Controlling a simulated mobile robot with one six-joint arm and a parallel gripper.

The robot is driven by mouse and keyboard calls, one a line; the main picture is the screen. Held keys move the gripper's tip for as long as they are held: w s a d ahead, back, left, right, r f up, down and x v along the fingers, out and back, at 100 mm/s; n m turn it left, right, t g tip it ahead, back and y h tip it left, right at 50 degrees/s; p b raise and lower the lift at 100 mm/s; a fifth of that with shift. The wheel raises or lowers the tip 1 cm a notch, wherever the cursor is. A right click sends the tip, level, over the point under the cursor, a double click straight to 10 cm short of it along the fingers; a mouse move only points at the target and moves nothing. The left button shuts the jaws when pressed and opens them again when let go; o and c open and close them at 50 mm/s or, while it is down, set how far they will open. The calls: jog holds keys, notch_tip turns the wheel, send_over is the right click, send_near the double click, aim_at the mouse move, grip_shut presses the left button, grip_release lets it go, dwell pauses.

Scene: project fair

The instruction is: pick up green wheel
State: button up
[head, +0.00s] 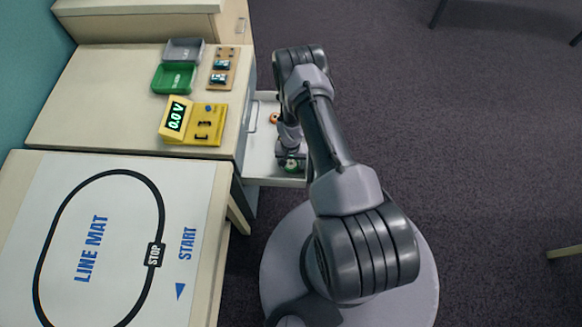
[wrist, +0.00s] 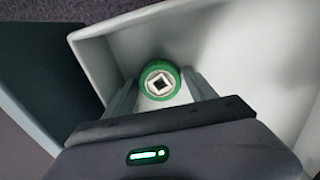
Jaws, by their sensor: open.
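The green wheel (wrist: 160,80) has a green rim and a pale hub with a square dark centre. It lies in the corner of the open white drawer (wrist: 92,48), close to the walls. My gripper (wrist: 160,90) is open, with its two fingers on either side of the wheel. I cannot tell whether the fingers touch it. In the head view the wheel (head: 291,168) shows at the near end of the drawer (head: 262,165), partly hidden by my gripper (head: 291,160).
An orange wheel (head: 274,118) lies at the drawer's far end. On the cabinet top stand a yellow meter (head: 210,125), a green tray (head: 173,78) and a grey tray (head: 184,50). A line mat (head: 120,240) covers the near table. The floor at the right is mostly clear.

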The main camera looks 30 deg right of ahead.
jog(key=shift+r, duration=0.15)
jog(key=shift+c, duration=0.7)
jog(key=c, duration=1)
